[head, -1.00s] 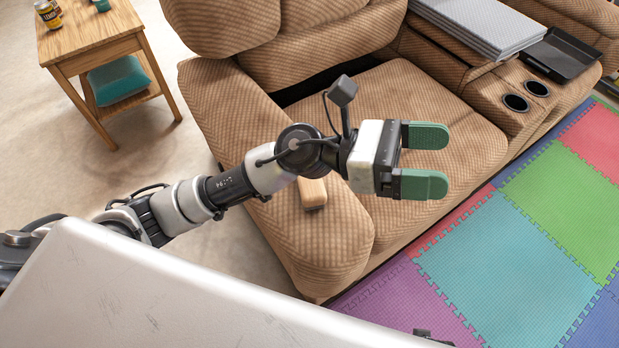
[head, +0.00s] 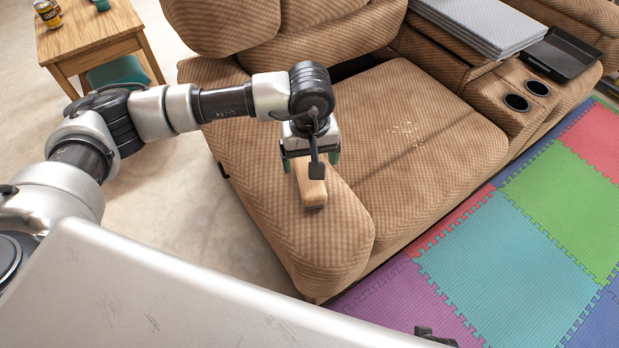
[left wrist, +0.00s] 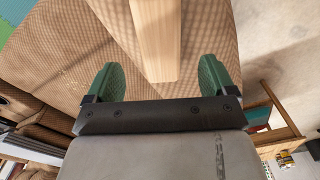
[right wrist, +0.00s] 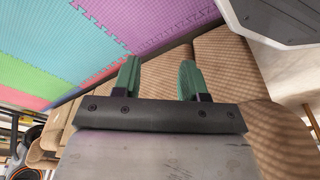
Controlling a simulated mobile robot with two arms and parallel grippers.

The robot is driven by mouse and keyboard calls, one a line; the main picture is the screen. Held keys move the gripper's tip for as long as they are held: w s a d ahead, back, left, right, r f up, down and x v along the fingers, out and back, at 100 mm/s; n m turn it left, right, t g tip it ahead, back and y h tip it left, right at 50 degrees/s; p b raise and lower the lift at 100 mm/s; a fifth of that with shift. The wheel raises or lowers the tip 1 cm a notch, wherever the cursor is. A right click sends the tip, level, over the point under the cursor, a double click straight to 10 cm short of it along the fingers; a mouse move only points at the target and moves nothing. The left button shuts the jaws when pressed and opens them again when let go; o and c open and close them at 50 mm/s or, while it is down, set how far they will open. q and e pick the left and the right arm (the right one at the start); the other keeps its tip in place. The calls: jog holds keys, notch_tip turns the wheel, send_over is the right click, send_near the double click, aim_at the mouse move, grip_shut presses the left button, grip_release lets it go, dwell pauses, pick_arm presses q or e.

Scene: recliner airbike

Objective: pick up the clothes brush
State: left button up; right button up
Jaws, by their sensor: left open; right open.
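The clothes brush (head: 312,190) has a pale wooden body and lies on the left armrest of the recliner sofa in the head view. In the left wrist view the wooden brush (left wrist: 156,40) extends from the top edge to between the fingertips. My left gripper (head: 310,162) points down over the brush's far part, with a green finger to each side. In the left wrist view the left gripper (left wrist: 158,80) is open, with gaps on both sides of the wood.
The brown sofa (head: 420,150) has crumbs (head: 404,130) on its seat. A black tray (head: 562,55) and a grey folded stack (head: 470,25) lie at the upper right. A wooden side table (head: 90,35) with cans stands at the upper left. Colored foam mats (head: 500,250) cover the floor at right.

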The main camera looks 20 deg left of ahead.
aim_at(313, 193)
pick_arm(q)
jog(key=shift+f, duration=0.75)
notch_tip(313, 193, down, 4)
jog(key=shift+s+f, duration=0.1)
jog(key=shift+f, duration=0.3)
jog(key=c, duration=1)
pick_arm(e)
jog(key=shift+w+r, duration=0.15)
jog(key=shift+r, duration=0.3)
